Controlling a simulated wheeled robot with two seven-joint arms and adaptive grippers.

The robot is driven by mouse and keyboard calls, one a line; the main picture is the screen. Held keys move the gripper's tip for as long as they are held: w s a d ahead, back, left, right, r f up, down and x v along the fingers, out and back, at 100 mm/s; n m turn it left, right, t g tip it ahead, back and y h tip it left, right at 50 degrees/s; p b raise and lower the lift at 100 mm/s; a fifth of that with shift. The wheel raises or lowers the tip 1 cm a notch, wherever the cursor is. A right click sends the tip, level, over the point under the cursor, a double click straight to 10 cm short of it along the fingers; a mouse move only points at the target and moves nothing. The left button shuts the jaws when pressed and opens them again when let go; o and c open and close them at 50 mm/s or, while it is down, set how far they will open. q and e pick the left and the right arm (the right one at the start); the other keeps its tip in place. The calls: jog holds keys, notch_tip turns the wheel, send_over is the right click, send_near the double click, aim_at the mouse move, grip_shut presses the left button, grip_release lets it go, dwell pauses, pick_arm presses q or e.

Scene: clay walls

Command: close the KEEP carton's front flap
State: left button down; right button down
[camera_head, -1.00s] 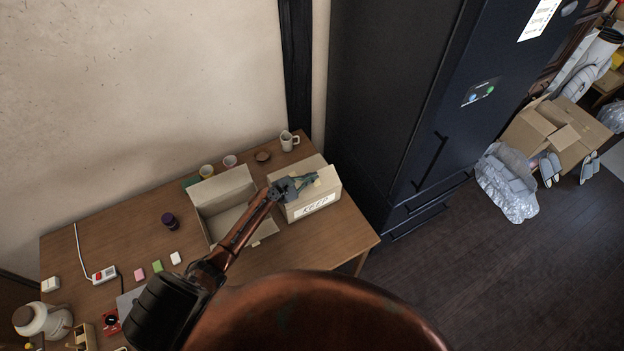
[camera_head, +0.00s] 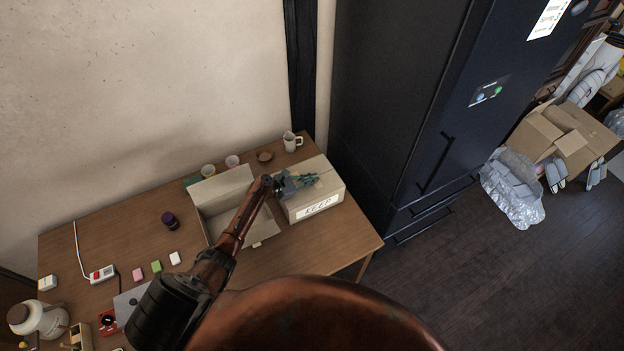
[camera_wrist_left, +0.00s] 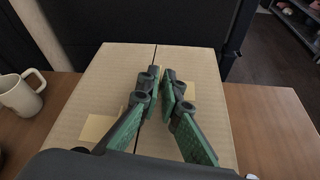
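The KEEP carton (camera_head: 331,193) stands on the table's right part, its label facing the front. Its top looks flat: in the left wrist view two panels (camera_wrist_left: 98,80) meet at a dark seam, and the right-hand, front-side one (camera_wrist_left: 205,72) lies about level with the other. My left gripper (camera_head: 313,178) is over the carton top, coming in from the left. In the left wrist view its fingertips (camera_wrist_left: 162,72) are together over the seam with nothing seen between them. Whether they touch the cardboard I cannot tell. My right gripper is not in view.
An open carton (camera_head: 222,184) stands just left of the KEEP carton, under my left arm. The dark fridge (camera_head: 390,110) stands to the right. The table's front right corner (camera_head: 355,240) is clear.

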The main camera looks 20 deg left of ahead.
pick_arm(q)
jog(key=shift+s+a+f, duration=0.1)
jog(key=shift+f, duration=0.1)
jog(key=c, duration=2.5)
grip_release()
jog(key=shift+s+a, duration=0.3)
jog(key=shift+s, duration=0.1)
jog(key=v, duration=1.1)
jog(key=shift+w+r, duration=0.15)
jog(key=shift+r, duration=0.2)
jog(key=shift+d, duration=0.1)
